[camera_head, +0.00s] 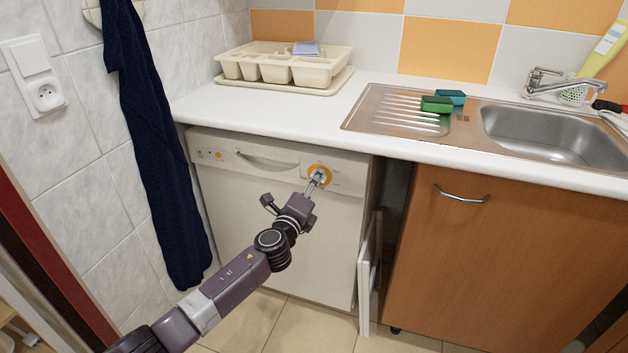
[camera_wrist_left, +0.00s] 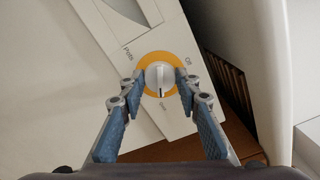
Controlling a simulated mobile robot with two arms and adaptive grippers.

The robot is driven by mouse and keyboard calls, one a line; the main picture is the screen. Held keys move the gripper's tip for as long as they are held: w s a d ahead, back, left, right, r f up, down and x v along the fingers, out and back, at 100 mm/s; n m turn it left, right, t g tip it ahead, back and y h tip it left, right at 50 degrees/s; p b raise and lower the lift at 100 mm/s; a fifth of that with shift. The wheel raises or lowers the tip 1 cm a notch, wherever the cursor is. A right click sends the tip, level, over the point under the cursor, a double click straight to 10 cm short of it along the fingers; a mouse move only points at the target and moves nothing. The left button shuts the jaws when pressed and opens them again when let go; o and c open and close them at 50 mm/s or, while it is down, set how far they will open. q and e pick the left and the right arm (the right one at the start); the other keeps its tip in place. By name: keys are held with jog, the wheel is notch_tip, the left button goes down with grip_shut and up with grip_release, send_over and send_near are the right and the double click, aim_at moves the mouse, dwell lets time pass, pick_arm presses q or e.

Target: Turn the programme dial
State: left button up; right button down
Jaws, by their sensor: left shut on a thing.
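The programme dial (camera_wrist_left: 159,78) is a white knob with a dark pointer mark, set in an orange ring on the dishwasher panel. In the left wrist view it sits between the fingertips of my left gripper (camera_wrist_left: 159,92), which is shut on it. The pointer mark is toward the bottom of that view. In the head view the orange ring (camera_head: 328,171) shows at the panel's right, and the gripper (camera_head: 318,180) partly covers the dial. The white dishwasher (camera_head: 270,235) is closed, under the worktop. My right gripper is not in view.
A dark blue towel (camera_head: 150,150) hangs on the left wall. A white panel (camera_head: 366,285) stands between the dishwasher and the wooden cabinet (camera_head: 480,260). On the worktop are a cream dish rack (camera_head: 285,70), sponges (camera_head: 437,104) and a sink (camera_head: 550,130). The floor in front is clear.

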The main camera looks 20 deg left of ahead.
pick_arm(q)
jog(key=shift+m, duration=0.5)
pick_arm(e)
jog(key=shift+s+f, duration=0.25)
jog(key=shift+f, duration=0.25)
pick_arm(q)
jog(key=o, duration=1.2)
jog(key=shift+c, duration=0.2)
jog(key=s, duration=1.2)
jog(key=shift+a, duration=0.15)
